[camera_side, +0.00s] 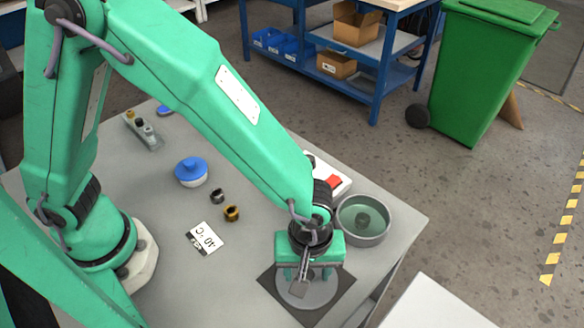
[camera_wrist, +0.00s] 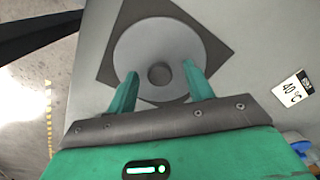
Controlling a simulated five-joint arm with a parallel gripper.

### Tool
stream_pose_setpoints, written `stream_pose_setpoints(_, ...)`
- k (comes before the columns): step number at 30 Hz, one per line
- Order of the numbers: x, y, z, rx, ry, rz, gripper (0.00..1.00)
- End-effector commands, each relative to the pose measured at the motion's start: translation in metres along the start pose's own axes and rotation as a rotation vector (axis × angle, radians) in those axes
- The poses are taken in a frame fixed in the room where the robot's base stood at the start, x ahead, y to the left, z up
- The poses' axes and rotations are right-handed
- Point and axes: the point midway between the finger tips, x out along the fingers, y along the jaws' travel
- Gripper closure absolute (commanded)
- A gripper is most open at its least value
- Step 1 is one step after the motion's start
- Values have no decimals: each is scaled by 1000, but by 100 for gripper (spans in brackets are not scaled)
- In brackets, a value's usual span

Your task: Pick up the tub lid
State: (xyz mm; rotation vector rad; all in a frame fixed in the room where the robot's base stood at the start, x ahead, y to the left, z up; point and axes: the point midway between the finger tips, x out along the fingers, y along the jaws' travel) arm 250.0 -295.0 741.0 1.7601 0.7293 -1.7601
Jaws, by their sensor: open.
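The tub lid (camera_side: 318,298), a flat light-grey disc, lies on a dark square mat (camera_side: 346,279) near the table's front edge. In the wrist view the lid (camera_wrist: 135,45) shows a round, darker knob (camera_wrist: 159,74) at its middle. My gripper (camera_side: 305,275) is over the lid, fingers pointing down. In the wrist view my open gripper (camera_wrist: 162,84) has one green finger on each side of the knob, with a gap to each. I cannot tell how far down the fingers reach. The grey round tub (camera_side: 363,238) stands open behind the lid, with something greenish inside.
A white box with a red top (camera_side: 332,182) stands close behind my wrist. A card marked 40 °C (camera_side: 207,237), a brass ring (camera_side: 232,214), a dark ring (camera_side: 217,197) and a blue-topped jar (camera_side: 191,172) are to the left. The table between them is clear.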

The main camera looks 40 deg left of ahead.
Motion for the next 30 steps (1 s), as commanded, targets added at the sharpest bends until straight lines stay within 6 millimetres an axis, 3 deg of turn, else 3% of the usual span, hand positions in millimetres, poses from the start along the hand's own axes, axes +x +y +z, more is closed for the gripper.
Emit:
stream_pose_setpoints(2,0,0,0,0,0,0,52)
stream_pose_setpoints(9,0,0,0,0,0,0,98)
stream_pose_setpoints(20,-3,0,0,0,0,2,98)
stream_pose_setpoints(30,-33,1,0,0,0,5,98)
